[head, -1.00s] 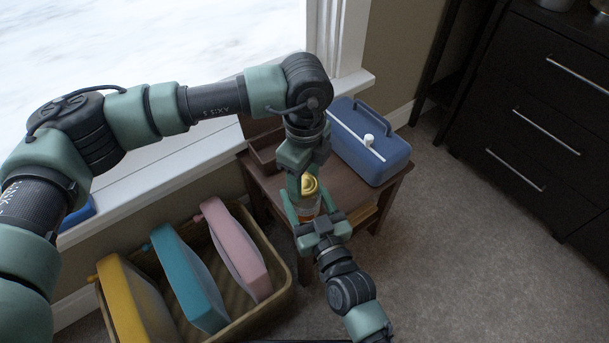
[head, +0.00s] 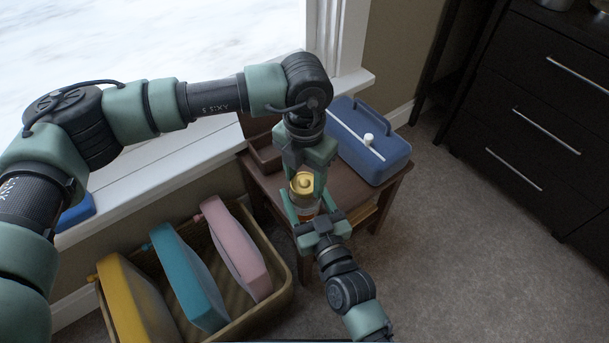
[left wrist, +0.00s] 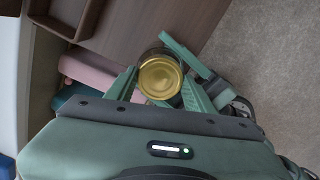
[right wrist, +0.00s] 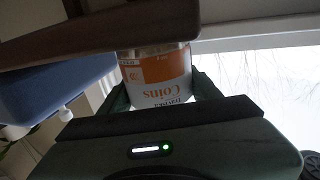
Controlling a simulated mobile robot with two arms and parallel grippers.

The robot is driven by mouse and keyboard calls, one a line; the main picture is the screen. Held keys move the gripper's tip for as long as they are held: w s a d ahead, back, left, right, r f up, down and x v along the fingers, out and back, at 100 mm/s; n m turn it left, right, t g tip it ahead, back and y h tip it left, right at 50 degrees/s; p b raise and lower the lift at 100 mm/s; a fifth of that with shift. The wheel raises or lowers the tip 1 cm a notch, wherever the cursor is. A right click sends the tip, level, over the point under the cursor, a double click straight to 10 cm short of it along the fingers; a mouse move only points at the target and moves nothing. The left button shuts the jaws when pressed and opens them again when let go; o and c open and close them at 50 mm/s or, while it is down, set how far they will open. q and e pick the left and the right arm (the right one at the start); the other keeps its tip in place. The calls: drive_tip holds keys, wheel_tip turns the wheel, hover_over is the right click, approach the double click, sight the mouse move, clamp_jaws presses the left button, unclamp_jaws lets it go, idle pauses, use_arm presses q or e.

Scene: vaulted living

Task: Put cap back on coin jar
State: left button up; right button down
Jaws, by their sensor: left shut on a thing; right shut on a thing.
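The gold cap (head: 303,184) is between the fingers of my left gripper (head: 306,180), which is shut on it. It also shows as a round gold disc in the left wrist view (left wrist: 160,77). The coin jar (head: 306,212) is directly below the cap, clear with an orange and white label. My right gripper (head: 307,214) is shut around the jar from the front. In the right wrist view the jar (right wrist: 158,75) shows its "Coins" label upside down between the fingers. I cannot tell whether the cap touches or sits on the jar's rim.
A small brown table (head: 275,189) is under the jar area. A blue box with a handle (head: 372,147) and a brown tray (head: 262,152) stand on it. A basket with yellow, teal and pink cases (head: 262,312) is at the left. A dark drawer unit (head: 540,120) is at the right.

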use_arm(q)
drive_tip(key=m, duration=1.3)
drive_tip(key=shift+m, duration=0.4)
drive_tip(key=m, duration=0.6)
drive_tip(key=shift+m, duration=0.3)
drive_tip(key=m, duration=0.4)
drive_tip(key=shift+m, duration=0.3)
drive_tip(key=o, duration=1.6)
wheel_tip(320, 180, up, 12)
drive_tip(key=shift+f, duration=0.1)
use_arm(e)
drive_tip(key=shift+c, duration=1.3)
unclamp_jaws()
